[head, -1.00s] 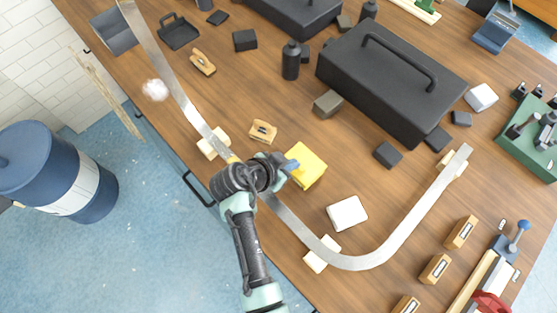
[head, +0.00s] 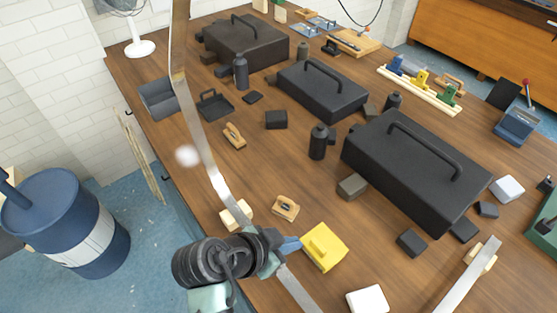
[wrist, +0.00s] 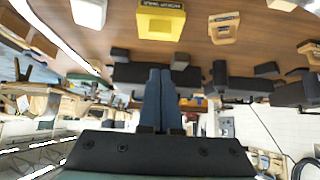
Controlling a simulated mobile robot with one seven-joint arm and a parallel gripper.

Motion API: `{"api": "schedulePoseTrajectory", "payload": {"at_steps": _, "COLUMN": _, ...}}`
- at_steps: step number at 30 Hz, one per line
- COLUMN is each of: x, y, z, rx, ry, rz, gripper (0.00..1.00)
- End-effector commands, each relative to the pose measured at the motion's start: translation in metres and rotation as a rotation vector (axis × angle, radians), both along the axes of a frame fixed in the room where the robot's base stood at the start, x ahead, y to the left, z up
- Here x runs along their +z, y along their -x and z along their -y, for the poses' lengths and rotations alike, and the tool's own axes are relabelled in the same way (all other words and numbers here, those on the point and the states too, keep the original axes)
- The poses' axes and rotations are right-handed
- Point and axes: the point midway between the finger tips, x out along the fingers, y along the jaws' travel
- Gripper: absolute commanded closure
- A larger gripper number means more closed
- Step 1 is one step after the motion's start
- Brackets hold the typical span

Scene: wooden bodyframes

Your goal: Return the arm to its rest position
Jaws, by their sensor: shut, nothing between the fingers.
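My gripper (head: 293,244) is in the lower middle of the head view, over the long curved metal strip (head: 205,160). Its blue fingers are together, with nothing between them. The fingertips appear just left of a yellow block (head: 325,246); I cannot tell the height gap. In the wrist view the shut fingers (wrist: 161,100) point away from the camera, and the bench appears upside down at the top. The yellow block (wrist: 160,22) shows there, apart from the fingers. Most of my arm is cut off below the head view.
Black toolboxes (head: 415,170), bottles (head: 318,142) and small dark blocks stand across the wooden bench (head: 290,170). A white block (head: 367,300) lies near the front. The strip rests on pale blocks (head: 236,215). A blue barrel (head: 62,220) stands on the floor at left.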

Motion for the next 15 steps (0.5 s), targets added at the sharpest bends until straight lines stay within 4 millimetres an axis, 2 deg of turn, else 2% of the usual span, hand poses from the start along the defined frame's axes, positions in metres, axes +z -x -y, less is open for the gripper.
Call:
{"api": "schedulePoseTrajectory", "payload": {"at_steps": 2, "x": 0.011, "y": -0.014, "z": -0.003, "rx": 0.039, "ry": -0.012, "rz": 0.039, "gripper": 1.0}}
{"api": "schedulePoseTrajectory", "payload": {"at_steps": 5, "x": 0.043, "y": -0.047, "z": -0.011, "rx": 0.15, "ry": -0.034, "rz": 0.142, "gripper": 1.0}}
{"api": "schedulePoseTrajectory", "payload": {"at_steps": 8, "x": 0.1, "y": -0.086, "z": -0.022, "rx": 0.308, "ry": -0.028, "rz": 0.306, "gripper": 1.0}}
{"api": "schedulePoseTrajectory", "payload": {"at_steps": 10, "x": 0.151, "y": -0.107, "z": -0.029, "rx": 0.419, "ry": 0.005, "rz": 0.44, "gripper": 1.0}}
{"api": "schedulePoseTrajectory", "payload": {"at_steps": 12, "x": 0.203, "y": -0.118, "z": -0.033, "rx": 0.515, "ry": 0.057, "rz": 0.574, "gripper": 1.0}}
{"api": "schedulePoseTrajectory", "payload": {"at_steps": 14, "x": 0.25, "y": -0.122, "z": -0.036, "rx": 0.585, "ry": 0.117, "rz": 0.691, "gripper": 1.0}}
{"api": "schedulePoseTrajectory", "payload": {"at_steps": 15, "x": 0.28, "y": -0.12, "z": -0.038, "rx": 0.626, "ry": 0.163, "rz": 0.767, "gripper": 1.0}}
